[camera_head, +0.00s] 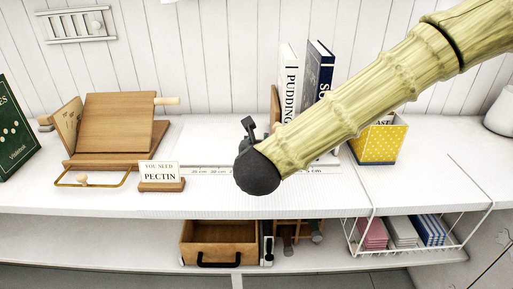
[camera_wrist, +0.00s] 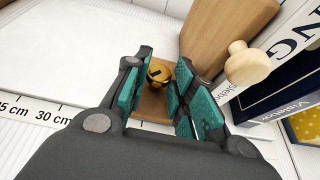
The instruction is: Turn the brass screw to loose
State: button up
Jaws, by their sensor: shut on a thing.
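The brass screw (camera_wrist: 158,73) shows in the wrist view as a round gold head with a dark slot, above a small wooden base. My gripper (camera_wrist: 162,84) has its teal pads on either side of the screw and is shut on it. The pads hide part of the screw's sides. Beside it a wooden upright (camera_wrist: 215,38) carries a pale round knob (camera_wrist: 247,63). In the head view my gripper (camera_head: 249,130) is mostly behind my wrist, and the screw is hidden. A bit of the wooden upright (camera_head: 275,104) shows there. No loose marking is readable.
Books (camera_head: 288,72) stand just right of the upright, with a yellow dotted box (camera_head: 380,143) farther right. A wooden book stand (camera_head: 120,125) and a PECTIN sign (camera_head: 161,176) are at left. Below are an open drawer (camera_head: 210,252) and a wire basket (camera_head: 400,247).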

jog(key=shift+d+n+y, duration=0.25)
jog(key=shift+n+y, duration=0.75)
jog(key=shift+y, duration=0.2)
jog(key=shift+n, duration=0.3)
jog(key=o, duration=1)
jog(key=shift+a+m+h, duration=0.15)
jog(key=shift+m+h, duration=0.25)
jog(key=shift+m, duration=0.2)
